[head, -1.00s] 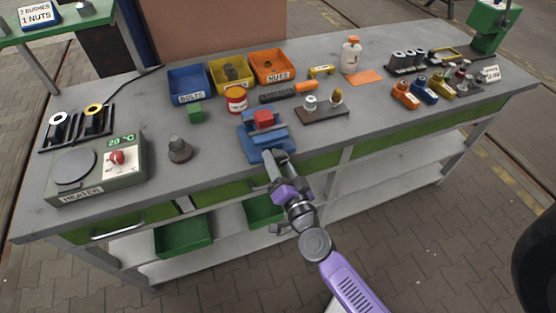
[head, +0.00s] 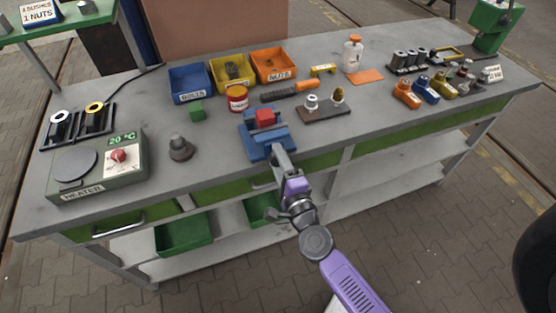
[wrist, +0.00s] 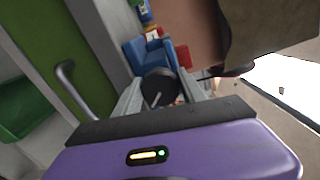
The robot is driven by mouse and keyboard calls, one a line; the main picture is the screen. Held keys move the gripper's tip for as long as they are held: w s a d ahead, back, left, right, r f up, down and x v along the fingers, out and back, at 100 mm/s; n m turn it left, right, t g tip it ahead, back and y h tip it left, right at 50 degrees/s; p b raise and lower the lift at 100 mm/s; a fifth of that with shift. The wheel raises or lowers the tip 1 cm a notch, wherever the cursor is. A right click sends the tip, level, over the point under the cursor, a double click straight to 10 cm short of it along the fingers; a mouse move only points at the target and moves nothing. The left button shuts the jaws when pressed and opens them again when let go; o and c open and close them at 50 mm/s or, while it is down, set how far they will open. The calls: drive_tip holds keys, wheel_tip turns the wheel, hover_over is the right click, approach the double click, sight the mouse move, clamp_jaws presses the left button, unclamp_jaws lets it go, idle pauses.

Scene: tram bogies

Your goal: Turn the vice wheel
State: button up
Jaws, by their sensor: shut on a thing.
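The blue vice (head: 262,137) stands at the front edge of the workbench, with a red block (head: 265,117) at its jaws. It also shows in the wrist view (wrist: 133,53), ahead of my gripper. The dark round vice wheel (wrist: 159,87) sits between my two fingers in the wrist view. My gripper (head: 279,154) is at the front of the vice and is shut on the wheel (wrist: 160,95). In the head view my gripper hides the wheel.
A grey knobbed part (head: 180,148) and the heater (head: 98,170) stand left of the vice. A dark stand (head: 325,108) is to its right. Blue, yellow and orange bins (head: 273,65) are behind. A drawer handle (wrist: 75,88) is near my gripper.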

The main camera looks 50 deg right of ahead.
drive_tip(key=m, duration=0.5)
drive_tip(key=shift+d+m+b, duration=0.1)
drive_tip(key=shift+m+b, duration=0.2)
drive_tip(key=shift+b, duration=0.1)
drive_tip(key=m, duration=0.5)
drive_tip(key=shift+s+b, duration=0.15)
drive_tip(key=shift+b, duration=0.25)
drive_tip(key=o, duration=1.4)
drive_tip(key=shift+r, duration=0.1)
